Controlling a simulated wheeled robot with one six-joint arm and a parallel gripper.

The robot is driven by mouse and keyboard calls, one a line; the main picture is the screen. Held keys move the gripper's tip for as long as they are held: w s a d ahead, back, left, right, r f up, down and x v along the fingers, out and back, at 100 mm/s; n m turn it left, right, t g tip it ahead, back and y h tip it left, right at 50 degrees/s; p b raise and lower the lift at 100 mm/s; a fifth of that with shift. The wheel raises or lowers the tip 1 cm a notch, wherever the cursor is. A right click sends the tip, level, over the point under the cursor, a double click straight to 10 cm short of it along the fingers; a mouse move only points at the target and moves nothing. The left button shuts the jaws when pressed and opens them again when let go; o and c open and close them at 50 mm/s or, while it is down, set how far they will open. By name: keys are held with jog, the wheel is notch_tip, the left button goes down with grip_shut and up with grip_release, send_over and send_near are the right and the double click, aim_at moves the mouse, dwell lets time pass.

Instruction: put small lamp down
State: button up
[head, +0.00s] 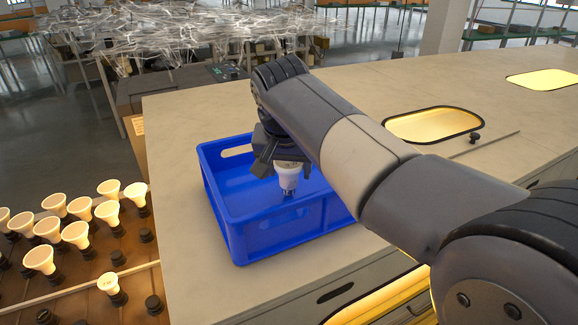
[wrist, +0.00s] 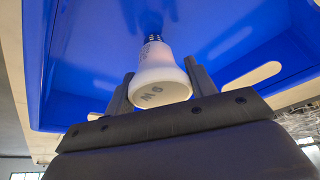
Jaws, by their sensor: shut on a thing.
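The small lamp (head: 288,175) is white with a dark metal base pointing down. My gripper (head: 270,165) is shut on its wide end and holds it upright inside the outline of the blue crate (head: 285,237). In the wrist view the lamp (wrist: 160,78) sits between the two fingers of my gripper (wrist: 160,88), with a marking on its wide face. The blue crate (wrist: 75,60) spreads behind it there. I cannot tell whether the lamp's base touches the crate floor. No other lamp shows in the crate.
The crate stands on a pale worktop (head: 175,120). Several lit lamps (head: 76,234) stand in sockets on a rack at the left. A lit oval opening (head: 433,124) and a black knob (head: 474,137) are to the right. The worktop left of the crate is clear.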

jog(key=shift+f, duration=0.2)
jog(key=o, duration=1)
jog(key=shift+s+r, duration=0.1)
jog(key=shift+r, duration=0.4)
jog(key=v, duration=1.1)
jog(key=shift+r, duration=0.2)
